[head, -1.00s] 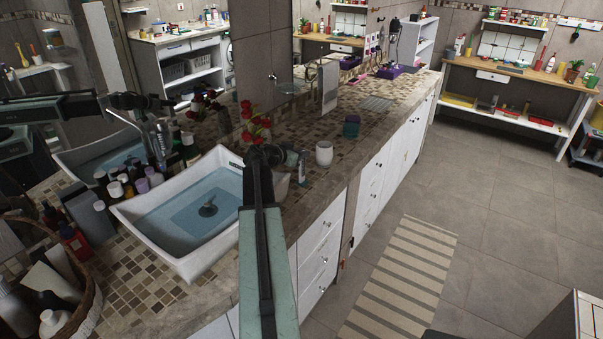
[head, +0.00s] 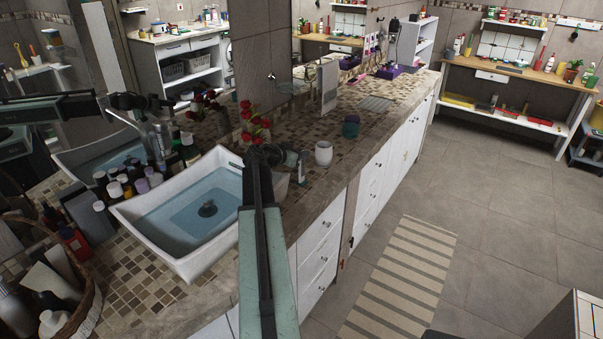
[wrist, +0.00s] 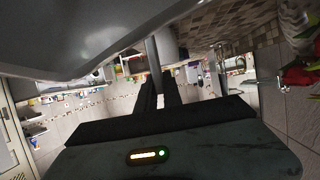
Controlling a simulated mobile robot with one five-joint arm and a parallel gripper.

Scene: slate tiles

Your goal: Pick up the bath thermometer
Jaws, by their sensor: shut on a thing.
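My gripper (head: 299,160) is over the tiled counter, just right of the white sink basin, at the end of my green arm. In the wrist view its two dark fingers (wrist: 159,82) are close together. They are shut on a slim grey thing (wrist: 153,58), which I take to be the bath thermometer. Only a small part of it shows between and beyond the fingertips. Its full shape is hidden, and I cannot tell whether it touches the counter.
The water-filled sink (head: 138,207) is left of my arm. Several bottles crowd the sink's far left. The counter beyond the jar has free room.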

